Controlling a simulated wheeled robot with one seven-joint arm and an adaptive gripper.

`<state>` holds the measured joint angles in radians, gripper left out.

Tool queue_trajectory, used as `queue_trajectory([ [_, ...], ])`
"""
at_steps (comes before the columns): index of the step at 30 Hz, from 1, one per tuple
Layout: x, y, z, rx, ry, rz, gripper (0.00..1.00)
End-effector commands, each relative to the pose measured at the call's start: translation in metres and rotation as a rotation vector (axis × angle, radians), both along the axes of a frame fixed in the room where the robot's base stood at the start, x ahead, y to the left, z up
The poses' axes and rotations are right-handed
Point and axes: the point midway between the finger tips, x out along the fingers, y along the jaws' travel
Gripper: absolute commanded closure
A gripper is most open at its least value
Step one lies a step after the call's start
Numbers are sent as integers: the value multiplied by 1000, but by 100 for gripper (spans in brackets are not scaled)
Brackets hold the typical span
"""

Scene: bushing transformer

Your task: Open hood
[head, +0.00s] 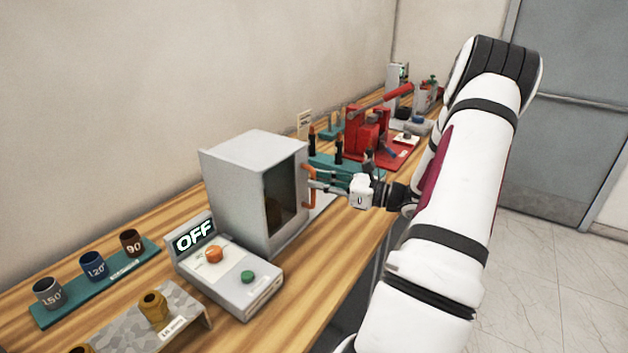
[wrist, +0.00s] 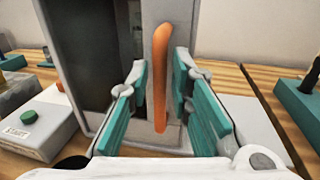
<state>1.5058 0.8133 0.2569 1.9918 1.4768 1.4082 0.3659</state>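The hood (head: 235,190) is a light grey box on the wooden bench, with a dark window (head: 281,192) in its front. Its front looks shut. An upright orange handle (head: 309,186) is on the right edge of that front; it also shows in the wrist view (wrist: 160,80). My gripper (head: 318,186) is at the handle. In the wrist view, its teal-padded fingers (wrist: 160,92) stand on either side of the handle, with narrow gaps visible. The gripper is open. Whether a pad touches the handle is hard to tell.
A control box (head: 228,270) with an OFF display, an orange knob and a green button stands left of the hood. A teal rack (head: 100,283) of marked cups is at far left. A red press (head: 370,130) stands beyond the hood. Floor (head: 560,260) at right is clear.

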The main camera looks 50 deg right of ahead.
Motion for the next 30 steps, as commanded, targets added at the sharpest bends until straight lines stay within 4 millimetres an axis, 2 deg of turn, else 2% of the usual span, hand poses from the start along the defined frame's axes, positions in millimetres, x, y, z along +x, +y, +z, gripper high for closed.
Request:
queue_trajectory([
  [6,18,5,0,0,0,0,80],
  [16,21,6,0,0,0,0,80],
  [18,21,6,0,0,0,0,96],
  [19,21,6,0,0,0,0,100],
  [26,21,5,0,-1,0,0,100],
  [30,21,-1,0,-2,-1,-1,100],
])
